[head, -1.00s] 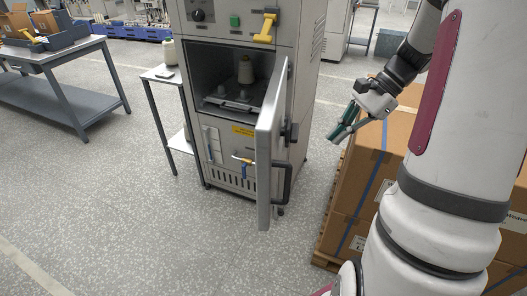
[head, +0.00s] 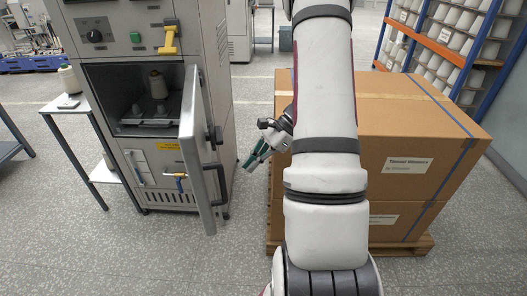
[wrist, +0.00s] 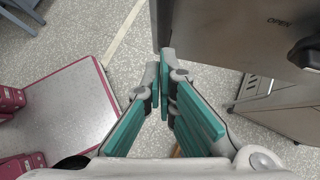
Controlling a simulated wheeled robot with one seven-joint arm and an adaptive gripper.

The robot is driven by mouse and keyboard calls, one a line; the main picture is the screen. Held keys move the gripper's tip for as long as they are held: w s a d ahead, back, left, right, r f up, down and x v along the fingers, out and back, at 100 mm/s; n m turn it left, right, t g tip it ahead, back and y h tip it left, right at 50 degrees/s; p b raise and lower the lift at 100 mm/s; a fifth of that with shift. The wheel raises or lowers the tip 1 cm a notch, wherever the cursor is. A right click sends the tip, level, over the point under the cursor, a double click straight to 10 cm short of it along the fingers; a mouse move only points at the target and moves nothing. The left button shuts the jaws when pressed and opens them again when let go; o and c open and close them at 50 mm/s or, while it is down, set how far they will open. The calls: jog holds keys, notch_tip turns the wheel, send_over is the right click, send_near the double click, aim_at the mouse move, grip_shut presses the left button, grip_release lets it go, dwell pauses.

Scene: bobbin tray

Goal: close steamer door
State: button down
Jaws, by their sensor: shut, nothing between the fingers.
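The grey steamer (head: 160,130) stands left of centre in the head view. Its door (head: 200,155) is swung wide open, with a black handle (head: 218,185) and a black latch on its outer face. A bobbin (head: 157,85) shows inside the chamber. My gripper (head: 247,166) is to the right of the door, apart from it in the picture. In the wrist view its green-padded fingers (wrist: 166,58) are shut and empty. A grey panel marked OPEN, which looks like the door (wrist: 225,35), lies just beyond and right of the fingertips.
Stacked cardboard boxes (head: 400,125) on a wooden pallet (head: 405,247) stand close at right, behind my arm. A small side table (head: 75,103) is left of the steamer. An orange and blue rack (head: 440,45) of cones is at the back right. Floor before the steamer is clear.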

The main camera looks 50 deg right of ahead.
jog(key=shift+w+a+f+p, duration=0.15)
jog(key=shift+w+a, duration=0.2)
jog(key=shift+a, duration=0.35)
jog(key=shift+w+a+f+p, duration=0.1)
jog(key=shift+w+a, duration=0.3)
jog(key=shift+a, duration=0.35)
jog(key=shift+w+a+f+p, duration=0.15)
jog(key=shift+w+a, duration=0.2)
jog(key=shift+a, duration=0.35)
